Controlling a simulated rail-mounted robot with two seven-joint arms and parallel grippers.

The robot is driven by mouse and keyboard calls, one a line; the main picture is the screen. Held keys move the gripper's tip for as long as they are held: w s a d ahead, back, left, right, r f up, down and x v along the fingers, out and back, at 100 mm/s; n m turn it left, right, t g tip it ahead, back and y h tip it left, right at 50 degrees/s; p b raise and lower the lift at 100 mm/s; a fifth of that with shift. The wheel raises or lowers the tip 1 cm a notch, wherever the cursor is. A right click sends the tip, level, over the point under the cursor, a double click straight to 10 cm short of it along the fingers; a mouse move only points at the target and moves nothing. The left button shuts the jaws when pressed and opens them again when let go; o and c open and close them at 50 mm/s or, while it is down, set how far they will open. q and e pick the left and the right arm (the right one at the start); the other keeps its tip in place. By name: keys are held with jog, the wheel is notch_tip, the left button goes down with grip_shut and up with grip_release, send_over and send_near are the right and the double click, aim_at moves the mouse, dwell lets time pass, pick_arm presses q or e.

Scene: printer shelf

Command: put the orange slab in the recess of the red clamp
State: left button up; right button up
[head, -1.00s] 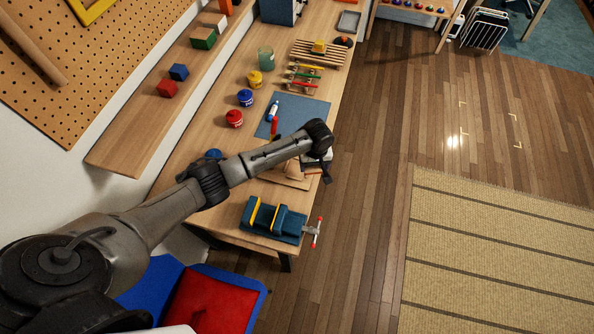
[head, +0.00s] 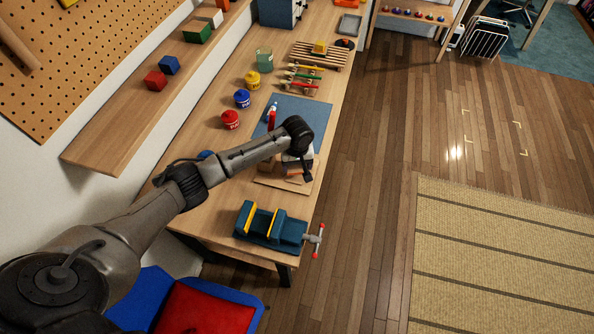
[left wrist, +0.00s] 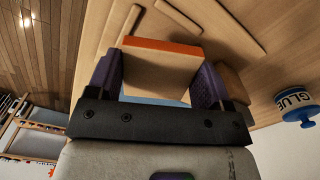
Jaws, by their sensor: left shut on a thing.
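My left gripper (left wrist: 160,85) is shut on a block with an orange top edge, the orange slab (left wrist: 160,46); its large face toward the wrist camera looks tan. In the head view the left gripper (head: 298,170) is over a wooden board at the bench's front, partly hiding the slab. The only clamp-like thing I see is a teal vise (head: 262,240) with yellow jaw faces and a red-tipped handle, not a red clamp. It stands nearer than the gripper, with an open gap between its jaws. My right gripper is not in view.
The wooden board (left wrist: 217,18) lies beneath the held slab. A glue pot (left wrist: 298,105) stands beside it. A blue-grey mat (head: 300,112) lies beyond. Bare bench separates board and vise.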

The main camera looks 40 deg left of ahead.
aim_at(297, 169)
pick_arm(q)
notch_tip(297, 169, down, 3)
jog(key=b, duration=0.2)
jog(key=shift+r+b, duration=0.15)
jog(key=shift+b, duration=0.2)
jog(key=shift+r, duration=0.1)
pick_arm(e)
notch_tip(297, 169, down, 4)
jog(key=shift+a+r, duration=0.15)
pick_arm(q)
jog(key=shift+f, duration=0.4)
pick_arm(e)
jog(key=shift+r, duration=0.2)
pick_arm(q)
jog(key=o, duration=1)
